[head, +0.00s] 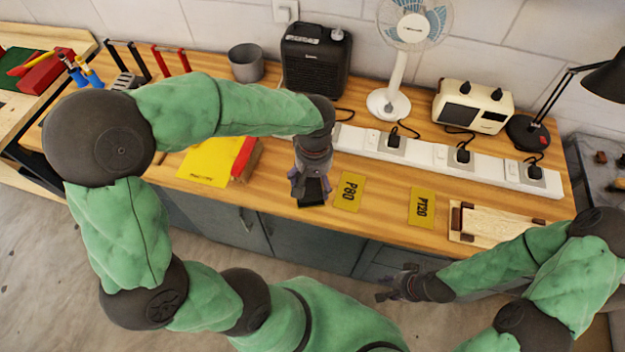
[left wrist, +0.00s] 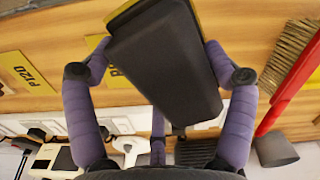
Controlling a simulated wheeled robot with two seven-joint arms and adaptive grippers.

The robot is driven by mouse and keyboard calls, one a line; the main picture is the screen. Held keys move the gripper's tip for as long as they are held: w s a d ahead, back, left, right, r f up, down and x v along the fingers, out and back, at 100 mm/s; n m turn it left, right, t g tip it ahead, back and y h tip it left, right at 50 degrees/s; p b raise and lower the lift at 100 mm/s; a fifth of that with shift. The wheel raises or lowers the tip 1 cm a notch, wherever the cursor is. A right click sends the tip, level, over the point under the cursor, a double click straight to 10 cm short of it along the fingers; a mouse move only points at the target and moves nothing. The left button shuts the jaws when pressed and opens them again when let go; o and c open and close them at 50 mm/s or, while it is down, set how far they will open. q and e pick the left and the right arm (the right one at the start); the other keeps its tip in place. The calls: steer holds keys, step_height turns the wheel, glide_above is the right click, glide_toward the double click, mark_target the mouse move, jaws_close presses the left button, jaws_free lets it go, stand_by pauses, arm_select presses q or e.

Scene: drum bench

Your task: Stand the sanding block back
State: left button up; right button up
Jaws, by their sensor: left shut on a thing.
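The sanding block is a dark block with a yellow edge on its underside; it fills the middle of the left wrist view (left wrist: 165,65) and shows as a small black shape in the head view (head: 313,192). My left gripper (head: 310,188) is shut on it, with one purple finger on each side. It is over the front of the wooden bench, left of the P80 sheet (head: 349,191). I cannot tell whether the block touches the bench. My right gripper (head: 392,285) is empty, in front of the bench's edge, its fingers apart.
A P120 sheet (head: 422,207) and a pale wooden board with brown blocks (head: 490,225) lie to the right. A yellow sheet (head: 208,162) and a red brush (head: 246,160) lie left. A white power strip (head: 430,155), heater (head: 316,62) and fan (head: 397,95) stand behind.

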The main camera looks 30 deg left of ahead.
arm_select(q)
steer(key=w+a+f, duration=0.1)
steer(key=f, duration=0.1)
steer(key=w+a+f+b, duration=0.1)
steer(key=w+f, duration=0.2)
steer(key=f, duration=0.1)
steer(key=shift+w+a, duration=0.35)
steer(key=shift+a, duration=0.05)
step_height(320, 180, down, 3)
steer(key=shift+w+f+b, duration=0.15)
steer(key=shift+f+b, duration=0.05)
steer(key=shift+b, duration=0.4)
steer(key=shift+s+f+b, duration=0.25)
steer(key=shift+f+b, duration=0.3)
steer(key=shift+f, duration=0.1)
steer(key=o, duration=1.5)
steer(key=shift+s+d+f, duration=0.1)
steer(key=shift+c, duration=0.2)
steer(key=shift+f, duration=0.1)
steer(key=shift+w+r+p, duration=0.2)
steer(key=shift+r+p, duration=0.25)
steer(key=shift+r, duration=0.1)
steer(key=r+p, duration=0.1)
steer(key=r, duration=0.5)
steer(key=r+p, duration=0.2)
steer(key=r, duration=0.4)
steer(key=shift+w+r, duration=0.2)
steer(key=shift+r, duration=0.15)
